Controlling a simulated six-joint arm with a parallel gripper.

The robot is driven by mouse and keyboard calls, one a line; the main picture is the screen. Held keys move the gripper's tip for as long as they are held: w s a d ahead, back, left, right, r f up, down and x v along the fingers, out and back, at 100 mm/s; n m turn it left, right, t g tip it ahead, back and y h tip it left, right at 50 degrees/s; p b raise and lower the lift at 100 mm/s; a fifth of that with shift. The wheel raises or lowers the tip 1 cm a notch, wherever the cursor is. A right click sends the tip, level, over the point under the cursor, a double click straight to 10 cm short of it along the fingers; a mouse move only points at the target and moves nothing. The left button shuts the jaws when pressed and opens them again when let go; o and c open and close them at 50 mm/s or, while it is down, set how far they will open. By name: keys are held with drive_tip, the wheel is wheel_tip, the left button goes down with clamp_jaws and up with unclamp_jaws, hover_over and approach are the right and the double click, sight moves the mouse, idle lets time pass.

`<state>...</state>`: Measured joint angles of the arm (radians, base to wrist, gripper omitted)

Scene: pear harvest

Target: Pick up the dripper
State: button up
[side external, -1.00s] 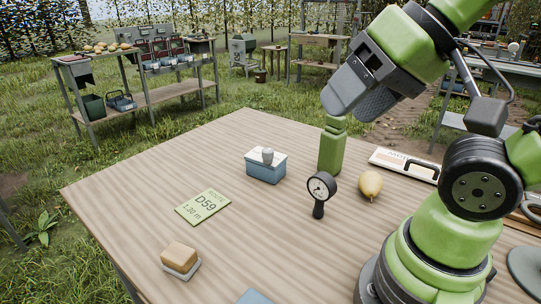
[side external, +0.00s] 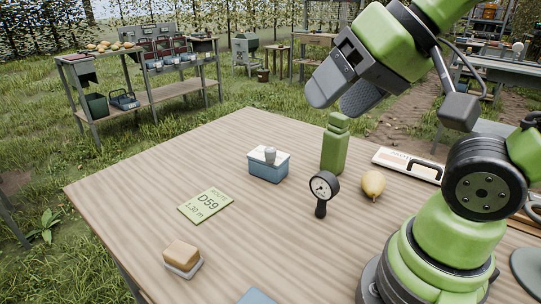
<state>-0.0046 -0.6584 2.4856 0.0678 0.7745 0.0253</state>
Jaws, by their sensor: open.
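No thing is plainly marked as the dripper. The likeliest is a green bottle (side external: 334,150) with a narrow neck and a green cap, standing upright on the wooden table (side external: 130,205). My gripper (side external: 342,98) is open and empty, tilted, and hangs above the bottle's cap in the picture, apart from it. The real distance between them is hard to judge from this one view. A blue box (side external: 268,169) with a white top and a small grey knob stands to the bottle's left.
A green D59 card (side external: 206,205) and a tan block (side external: 182,253) lie left, with bare table between.

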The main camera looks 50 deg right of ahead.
drive_tip(key=w+f+m+t+h, duration=0.1)
drive_tip(key=w+f+m, duration=0.1)
drive_tip(key=w, duration=0.8)
drive_tip(key=m+t+h, duration=0.1)
drive_tip(key=m+h, duration=0.3)
drive_tip(key=h, duration=0.2)
approach(271, 151)
drive_tip(key=w+a+r, duration=0.3)
drive_tip(key=a+r, duration=0.1)
drive_tip(key=a, duration=0.1)
drive_tip(key=d+f+h, duration=0.1)
drive_tip(key=d+f, duration=0.1)
drive_tip(key=f, duration=0.1)
drive_tip(key=w+d+f+n+h, duration=0.1)
drive_tip(key=d+f+h, duration=0.1)
drive_tip(key=d+f, duration=0.1)
drive_tip(key=w+d+f+h, duration=0.1)
drive_tip(key=d+f, duration=0.1)
drive_tip(key=f, duration=0.1)
drive_tip(key=shift+w+d+f+h, duration=0.15)
drive_tip(key=shift+w+h, duration=0.05)
drive_tip(key=shift+h, duration=0.1)
drive_tip(key=shift+x, duration=2.65)
drive_tip(key=c, duration=1)
drive_tip(key=shift+r, duration=0.2)
drive_tip(key=shift+c, duration=0.2)
